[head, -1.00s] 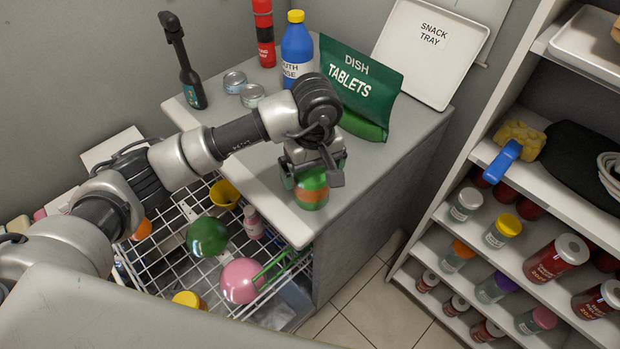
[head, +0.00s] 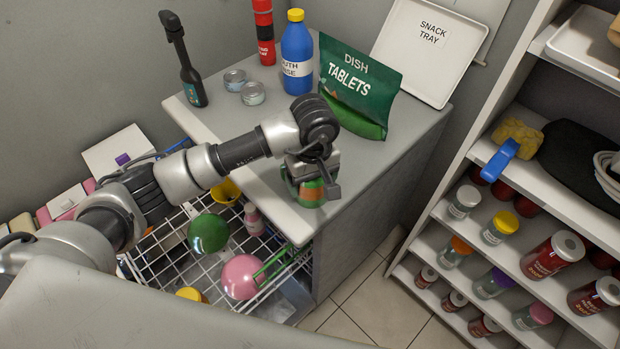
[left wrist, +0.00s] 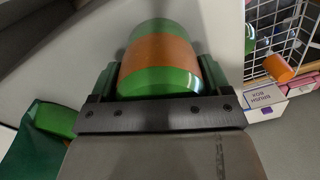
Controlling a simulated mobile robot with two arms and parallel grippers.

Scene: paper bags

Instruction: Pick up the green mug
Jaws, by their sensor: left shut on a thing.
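The green mug (head: 309,192) has an orange band and is at the front edge of the grey counter, partly hidden under my gripper. My left gripper (head: 306,187) comes down over the mug from above and is shut on it. In the left wrist view the mug (left wrist: 160,62) sits between the two dark green fingers, its green and orange bands showing. I cannot tell whether its base touches the counter. My right gripper is not in view.
A green dish tablets pouch (head: 359,85), a blue bottle (head: 297,60) and two small tins stand farther back on the counter (head: 385,150). A wire rack (head: 180,262) with bowls is below left. A shelf of jars (head: 550,255) is at right.

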